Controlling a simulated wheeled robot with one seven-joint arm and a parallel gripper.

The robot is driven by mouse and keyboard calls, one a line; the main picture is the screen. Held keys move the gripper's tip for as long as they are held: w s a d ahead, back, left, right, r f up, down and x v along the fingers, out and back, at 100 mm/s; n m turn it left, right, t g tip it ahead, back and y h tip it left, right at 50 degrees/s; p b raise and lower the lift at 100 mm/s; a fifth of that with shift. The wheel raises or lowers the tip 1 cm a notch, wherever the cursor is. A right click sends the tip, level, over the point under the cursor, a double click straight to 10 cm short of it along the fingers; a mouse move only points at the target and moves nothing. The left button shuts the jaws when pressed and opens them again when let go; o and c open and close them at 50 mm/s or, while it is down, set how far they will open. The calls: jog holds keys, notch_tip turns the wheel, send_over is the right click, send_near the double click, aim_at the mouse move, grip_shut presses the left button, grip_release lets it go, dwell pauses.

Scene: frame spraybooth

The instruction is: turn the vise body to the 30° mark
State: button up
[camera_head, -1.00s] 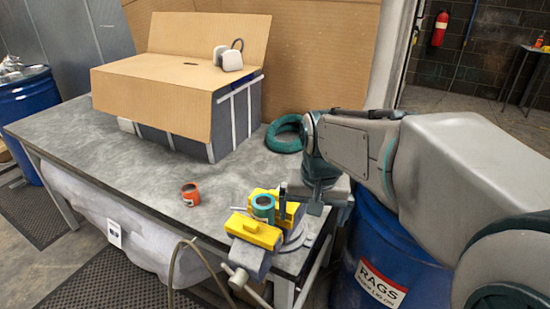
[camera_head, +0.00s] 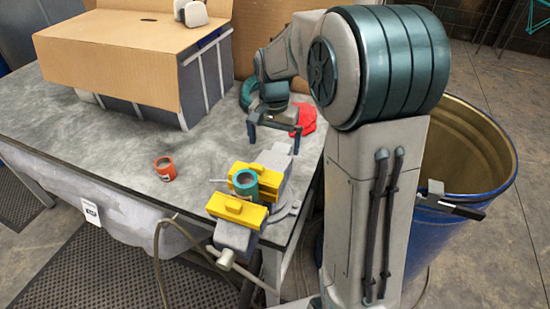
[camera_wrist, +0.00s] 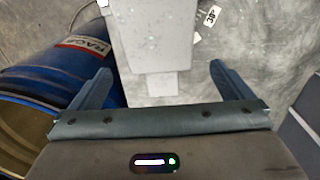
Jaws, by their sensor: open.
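The vise (camera_head: 236,236) sits at the table's front right corner, with yellow jaw pads and a teal tape roll (camera_head: 244,182) between them. My gripper (camera_head: 275,143) is behind the vise in the head view, open and empty. In the wrist view my gripper (camera_wrist: 160,68) has its fingers spread, with a grey block of the vise (camera_wrist: 155,38) ahead between them, apart from both fingers. A small white tag (camera_wrist: 208,17) beside that block seems to read 30°. The vise's base is partly hidden.
An orange tape roll (camera_head: 165,169) lies on the table (camera_head: 120,130). A cardboard-topped box (camera_head: 120,48) stands at the back left. A blue drum (camera_head: 450,225) stands right of the table.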

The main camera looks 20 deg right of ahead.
aim_at(274, 157)
notch_tip(274, 157, down, 8)
jog(key=shift+r, duration=0.25)
jog(key=c, duration=1.3)
